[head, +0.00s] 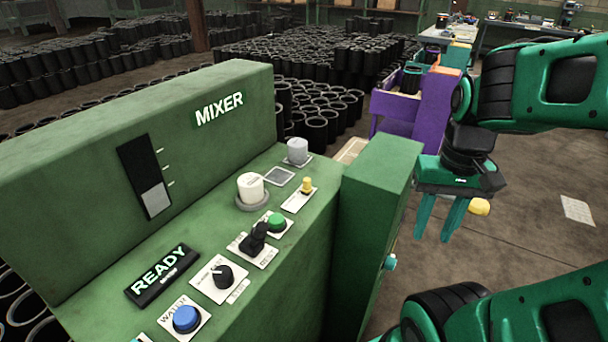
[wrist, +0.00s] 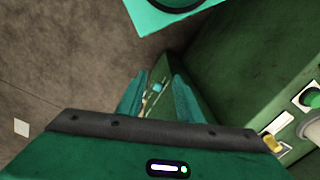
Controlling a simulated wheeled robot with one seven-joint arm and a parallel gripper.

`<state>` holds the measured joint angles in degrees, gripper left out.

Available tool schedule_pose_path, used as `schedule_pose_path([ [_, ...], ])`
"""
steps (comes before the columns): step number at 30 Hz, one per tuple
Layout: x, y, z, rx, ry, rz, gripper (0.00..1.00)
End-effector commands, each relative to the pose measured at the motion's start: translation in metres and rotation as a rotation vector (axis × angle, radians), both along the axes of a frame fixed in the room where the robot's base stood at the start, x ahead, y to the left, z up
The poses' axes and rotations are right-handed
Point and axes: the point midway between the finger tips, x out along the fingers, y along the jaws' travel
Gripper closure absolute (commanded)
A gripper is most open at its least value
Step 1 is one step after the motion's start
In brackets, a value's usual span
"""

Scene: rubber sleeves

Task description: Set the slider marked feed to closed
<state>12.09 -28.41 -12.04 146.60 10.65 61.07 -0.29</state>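The green mixer machine (head: 160,120) fills the left of the head view. A black upright slot with a grey block (head: 155,198) at its lower end and tick marks is on its raised back panel; I see no feed label there. A small teal knob (head: 389,262) sticks out of the machine's right end face. The wrist view shows a teal piece (wrist: 157,88) on a narrow panel there, between my fingers in the picture; its marking cannot be read. My gripper (head: 434,238) is open and empty, pointing down, right of and apart from the end face.
The sloped console has a blue button (head: 186,319), a black rotary knob (head: 222,276), a black lever (head: 258,238), a green button (head: 277,222) and a white cap (head: 251,187). A purple rack (head: 408,110) stands behind. Floor right of the machine is mostly clear.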

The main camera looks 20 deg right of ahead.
Motion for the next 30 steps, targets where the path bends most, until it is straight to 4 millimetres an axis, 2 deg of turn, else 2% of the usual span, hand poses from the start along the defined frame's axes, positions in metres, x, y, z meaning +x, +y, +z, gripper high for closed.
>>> schedule_pose_path([
  [2, 0.016, 0.003, 0.013, -0.008, -0.009, 0.000, 0.67],
  [5, 0.060, 0.010, 0.035, -0.018, -0.010, -0.001, 0.67],
  [8, 0.113, 0.038, 0.061, -0.024, -0.011, 0.001, 0.67],
  [9, 0.133, 0.052, 0.071, -0.025, -0.013, 0.003, 0.67],
  [12, 0.177, 0.092, 0.092, -0.024, -0.014, 0.006, 0.67],
  [15, 0.207, 0.128, 0.106, -0.019, -0.013, 0.008, 0.67],
  [18, 0.224, 0.154, 0.115, -0.013, -0.012, 0.009, 0.67],
  [21, 0.231, 0.167, 0.117, -0.011, -0.011, 0.008, 0.67],
  [26, 0.232, 0.170, 0.104, -0.010, -0.009, 0.005, 0.67],
  [30, 0.232, 0.169, 0.081, -0.010, -0.009, 0.005, 0.67],
])
